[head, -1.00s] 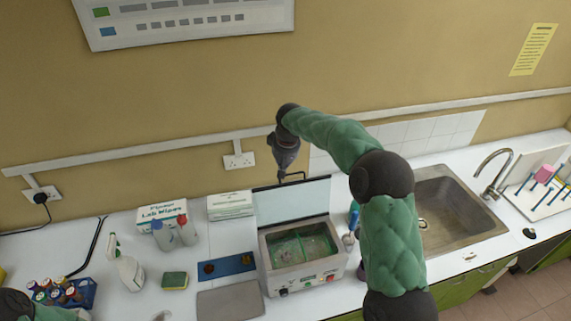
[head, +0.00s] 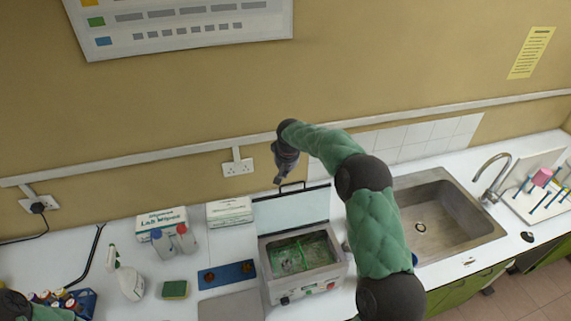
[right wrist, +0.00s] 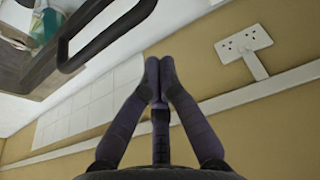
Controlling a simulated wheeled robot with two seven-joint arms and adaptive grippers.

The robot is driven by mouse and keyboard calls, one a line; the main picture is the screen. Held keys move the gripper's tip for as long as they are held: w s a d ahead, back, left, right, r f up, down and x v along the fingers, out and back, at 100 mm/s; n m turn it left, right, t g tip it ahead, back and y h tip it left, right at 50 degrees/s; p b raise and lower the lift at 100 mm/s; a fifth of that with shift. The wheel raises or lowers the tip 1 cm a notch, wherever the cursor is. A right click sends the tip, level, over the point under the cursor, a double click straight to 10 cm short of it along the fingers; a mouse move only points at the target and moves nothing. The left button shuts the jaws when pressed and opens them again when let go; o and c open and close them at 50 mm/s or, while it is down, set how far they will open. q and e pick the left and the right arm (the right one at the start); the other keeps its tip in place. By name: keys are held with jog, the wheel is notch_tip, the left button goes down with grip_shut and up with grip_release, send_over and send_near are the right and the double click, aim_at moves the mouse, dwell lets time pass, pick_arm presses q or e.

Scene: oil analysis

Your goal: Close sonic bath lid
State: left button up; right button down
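The sonic bath (head: 330,279) is a metal box on the counter with a green-edged basket in its open tank. Its pale lid (head: 290,210) stands raised at the back, with a dark handle (head: 292,186) on its upper edge. My right gripper (head: 279,181) points down close to the handle's left end; contact cannot be told there. In the right wrist view my right gripper (right wrist: 158,68) has its fingertips together with nothing between them. The handle (right wrist: 95,40) shows to their upper left, apart from them. My left gripper is not in view; only part of my left arm shows.
A wipes box (head: 162,221), capped bottles (head: 184,239), a spray bottle (head: 130,281) and a sponge (head: 174,290) stand left of the bath. A sink (head: 445,215) lies to the right. The wall with a socket (head: 238,168) is close behind the lid.

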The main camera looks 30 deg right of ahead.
jog(key=s, duration=0.1)
jog(key=s+p, duration=0.1)
jog(key=s, duration=0.1)
jog(key=shift+s+a+r, duration=0.25)
jog(key=shift+a+r, duration=0.1)
jog(key=shift+a, duration=0.05)
dwell(0.4)
